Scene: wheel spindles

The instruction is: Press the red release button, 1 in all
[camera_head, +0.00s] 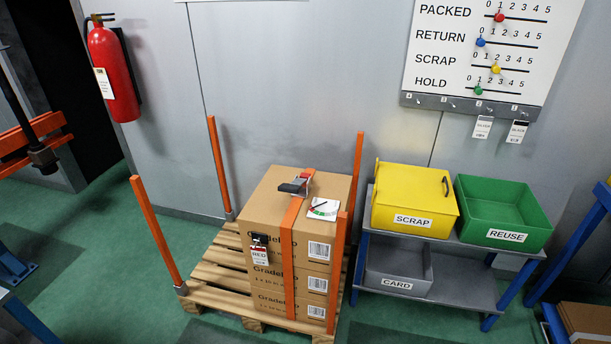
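A strapped stack of brown cartons (260,212) stands on a wooden pallet (215,300). An orange strap (291,235) runs over the top and down the front. A dark and silver buckle (296,187) sits on the strap on top, with a small red part (308,174) at its far end; it is too small to tell whether this is the release button. A white dial card (323,209) lies beside the strap. A black clip (259,239) with a tag reading RED (260,256) hangs at the front left top edge. Neither gripper shows.
Orange posts (158,233) rise around the pallet. To the right, a blue-legged rack (468,293) holds a yellow SCRAP box (412,190), a green REUSE bin (503,214) and a grey CARD bin (398,268). A slider board (490,50) and a fire extinguisher (112,70) are on the wall.

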